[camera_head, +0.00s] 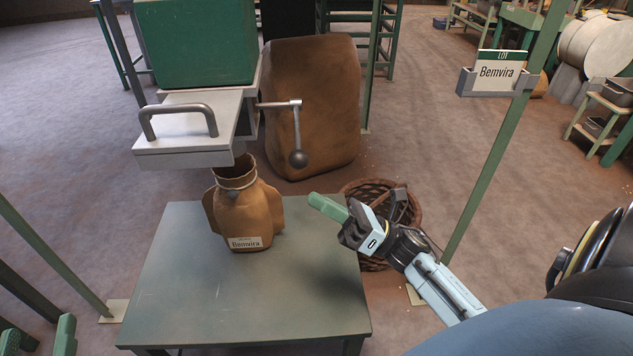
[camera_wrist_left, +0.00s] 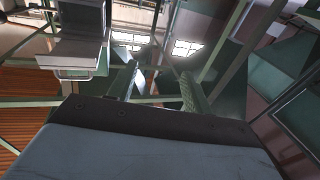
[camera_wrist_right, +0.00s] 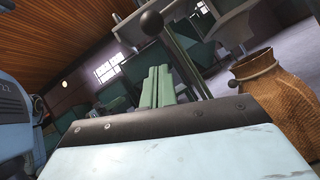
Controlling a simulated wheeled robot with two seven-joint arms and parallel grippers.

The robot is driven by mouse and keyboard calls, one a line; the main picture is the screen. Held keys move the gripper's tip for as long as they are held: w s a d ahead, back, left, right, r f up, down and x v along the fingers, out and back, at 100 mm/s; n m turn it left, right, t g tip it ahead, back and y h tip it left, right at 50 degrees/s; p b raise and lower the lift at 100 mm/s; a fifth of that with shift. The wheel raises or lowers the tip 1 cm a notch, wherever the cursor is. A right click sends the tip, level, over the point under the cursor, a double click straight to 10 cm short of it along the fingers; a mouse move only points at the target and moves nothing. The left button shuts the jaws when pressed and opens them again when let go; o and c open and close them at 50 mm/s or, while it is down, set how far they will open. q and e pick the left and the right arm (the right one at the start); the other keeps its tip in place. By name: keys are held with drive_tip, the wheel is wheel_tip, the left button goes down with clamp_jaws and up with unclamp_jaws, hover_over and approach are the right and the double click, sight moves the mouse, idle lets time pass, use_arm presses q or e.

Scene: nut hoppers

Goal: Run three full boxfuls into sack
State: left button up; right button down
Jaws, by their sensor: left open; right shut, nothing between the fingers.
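The open-mouthed brown sack (camera_head: 247,212), labelled Bemvira, stands upright on the green table, its mouth just below the grey box (camera_head: 185,150). The box has a bar handle (camera_head: 178,115) and sits under the green hopper (camera_head: 193,40). A lever (camera_head: 282,104) with a dark ball knob (camera_head: 298,159) hangs at its right. I cannot see inside the box or sack. My right gripper (camera_head: 330,208) is shut and empty, right of the sack and apart from it. The sack also shows in the right wrist view (camera_wrist_right: 275,95). My left gripper (camera_head: 38,340) is open and empty at the lower left.
The green table (camera_head: 190,290) is otherwise bare. A large brown sack (camera_head: 318,110) stands behind the lever. A wicker basket (camera_head: 365,190) with something in it is on the floor behind my right gripper. A green post (camera_head: 490,180) at the right carries a Bemvira lot card (camera_head: 497,78).

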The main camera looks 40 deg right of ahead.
use_arm(q)
drive_tip(key=shift+d+r+t, duration=0.1)
drive_tip(key=shift+r+t, duration=0.3)
drive_tip(key=shift+r, duration=0.25)
use_arm(e)
drive_tip(key=shift+w+a+r, duration=0.1)
drive_tip(key=shift+w+r, duration=0.2)
drive_tip(key=shift+r, duration=0.35)
drive_tip(key=shift+w+d+r, duration=0.1)
drive_tip(key=shift+w+r, duration=0.25)
drive_tip(key=shift+r, duration=0.35)
drive_tip(key=shift+w+a+r, duration=0.1)
drive_tip(key=shift+w+r, duration=0.2)
drive_tip(key=shift+r, duration=0.35)
use_arm(q)
drive_tip(key=shift+h, duration=0.3)
